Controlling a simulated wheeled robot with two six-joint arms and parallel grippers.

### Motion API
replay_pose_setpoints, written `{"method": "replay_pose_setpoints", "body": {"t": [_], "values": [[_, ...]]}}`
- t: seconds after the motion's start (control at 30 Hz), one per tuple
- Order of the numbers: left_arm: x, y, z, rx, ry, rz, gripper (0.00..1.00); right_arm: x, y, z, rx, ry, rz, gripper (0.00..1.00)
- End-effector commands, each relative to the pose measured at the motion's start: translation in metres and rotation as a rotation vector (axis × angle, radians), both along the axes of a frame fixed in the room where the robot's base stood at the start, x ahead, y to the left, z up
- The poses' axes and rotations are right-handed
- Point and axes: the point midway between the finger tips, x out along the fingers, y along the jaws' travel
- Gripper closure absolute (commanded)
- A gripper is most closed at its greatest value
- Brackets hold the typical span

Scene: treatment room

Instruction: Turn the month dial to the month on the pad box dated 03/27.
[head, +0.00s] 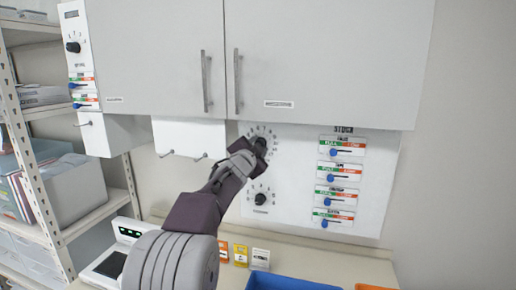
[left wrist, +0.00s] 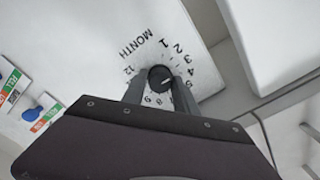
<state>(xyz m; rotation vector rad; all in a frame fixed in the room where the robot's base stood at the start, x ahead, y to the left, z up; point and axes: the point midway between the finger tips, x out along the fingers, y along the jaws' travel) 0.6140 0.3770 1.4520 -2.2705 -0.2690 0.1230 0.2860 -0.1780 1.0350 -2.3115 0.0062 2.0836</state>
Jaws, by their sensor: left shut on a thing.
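The month dial (left wrist: 161,78) is a small black round knob on a white panel, ringed by numbers, with the word MONTH beside it in the left wrist view. My left gripper (left wrist: 160,88) is shut on this knob, one finger on each side. A light mark shows on the knob, but I cannot tell which number it points to. In the head view my left gripper (head: 258,147) covers much of the upper dial. Small boxes stand on the counter below: orange (head: 222,250), yellow (head: 241,255) and white (head: 260,258). Their dates are too small to read. My right gripper is not in view.
A second dial (head: 261,200) is below the held one. Blue-knobbed sliders (head: 340,172) are to the right under STOCK. Grey cabinets (head: 330,60) hang above. A blue bin (head: 290,283) stands at the front of the counter, and shelving (head: 60,180) is at left.

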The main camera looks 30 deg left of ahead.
Motion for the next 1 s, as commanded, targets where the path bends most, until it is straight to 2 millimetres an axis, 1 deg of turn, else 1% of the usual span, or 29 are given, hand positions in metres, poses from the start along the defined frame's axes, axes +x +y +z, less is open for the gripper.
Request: {"method": "replay_pose_setpoints", "body": {"t": [0.47,0.5,0.57,0.6,0.87,0.97,1.0], "values": [[0.000,0.000,0.000,0.015,0.002,0.000,1.00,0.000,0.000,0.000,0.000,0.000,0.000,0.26],[0.000,0.000,0.000,0.015,0.002,0.000,0.63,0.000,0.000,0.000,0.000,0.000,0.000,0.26],[0.000,0.000,0.000,0.015,0.002,0.000,0.46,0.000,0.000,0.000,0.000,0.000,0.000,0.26],[0.000,0.000,0.000,0.015,0.003,-0.001,0.44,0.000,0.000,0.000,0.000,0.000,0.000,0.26],[0.000,0.000,0.000,0.014,0.003,0.000,0.44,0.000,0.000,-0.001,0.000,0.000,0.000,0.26],[-0.006,-0.001,0.000,0.014,0.003,0.001,0.44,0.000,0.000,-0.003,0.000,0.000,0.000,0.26],[-0.011,-0.003,0.000,0.014,0.001,0.001,0.44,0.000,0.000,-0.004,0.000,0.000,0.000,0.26]]}}
